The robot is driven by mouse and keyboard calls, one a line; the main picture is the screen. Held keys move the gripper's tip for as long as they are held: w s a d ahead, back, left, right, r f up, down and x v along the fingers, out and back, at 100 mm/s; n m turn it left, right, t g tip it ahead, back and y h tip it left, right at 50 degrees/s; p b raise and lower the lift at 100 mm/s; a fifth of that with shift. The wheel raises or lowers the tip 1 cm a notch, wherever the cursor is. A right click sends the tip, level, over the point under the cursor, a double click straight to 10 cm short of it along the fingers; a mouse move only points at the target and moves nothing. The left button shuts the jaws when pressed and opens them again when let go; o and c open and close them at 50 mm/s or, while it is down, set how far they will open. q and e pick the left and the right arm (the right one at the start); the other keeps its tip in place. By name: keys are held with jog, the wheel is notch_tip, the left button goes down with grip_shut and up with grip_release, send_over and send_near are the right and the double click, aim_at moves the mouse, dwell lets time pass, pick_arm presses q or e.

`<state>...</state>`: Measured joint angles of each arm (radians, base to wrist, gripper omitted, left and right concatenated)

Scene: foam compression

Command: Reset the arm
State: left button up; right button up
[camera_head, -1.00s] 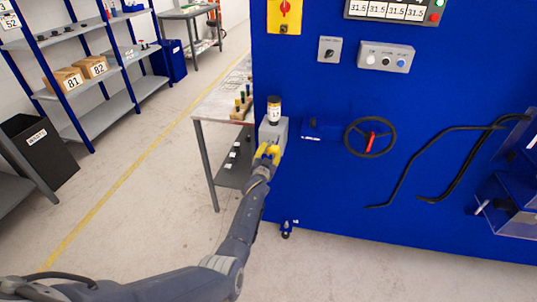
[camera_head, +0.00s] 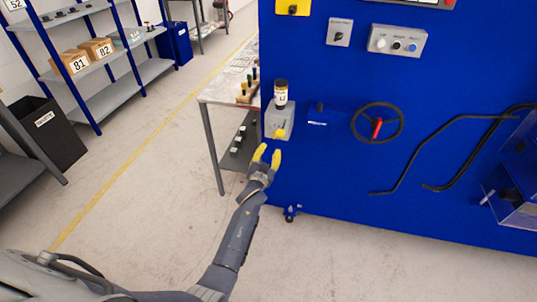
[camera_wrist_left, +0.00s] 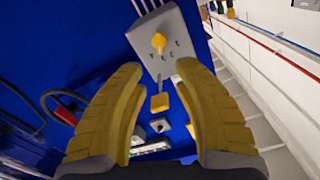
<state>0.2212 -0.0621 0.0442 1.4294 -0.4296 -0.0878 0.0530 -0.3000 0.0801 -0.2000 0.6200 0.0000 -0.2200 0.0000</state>
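My left gripper (camera_head: 267,157) has yellow fingers, spread apart and empty. It is in front of and below the grey box (camera_head: 272,123) on the blue machine's side, apart from it. A yellow knob (camera_head: 280,134) sits on that box. In the left wrist view the open fingers (camera_wrist_left: 158,100) frame the grey box (camera_wrist_left: 172,30) with its yellow knob (camera_wrist_left: 158,42). My right gripper is in neither view.
The blue machine (camera_head: 330,190) carries a black handwheel (camera_head: 377,122) and black bent bars (camera_head: 430,150). A grey table (camera_head: 222,92) stands left of it. Shelves with boxes (camera_head: 73,63) and a black bin (camera_head: 50,132) are farther left. The floor between is clear.

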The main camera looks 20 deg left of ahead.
pick_arm(q)
jog(key=shift+s, duration=0.4)
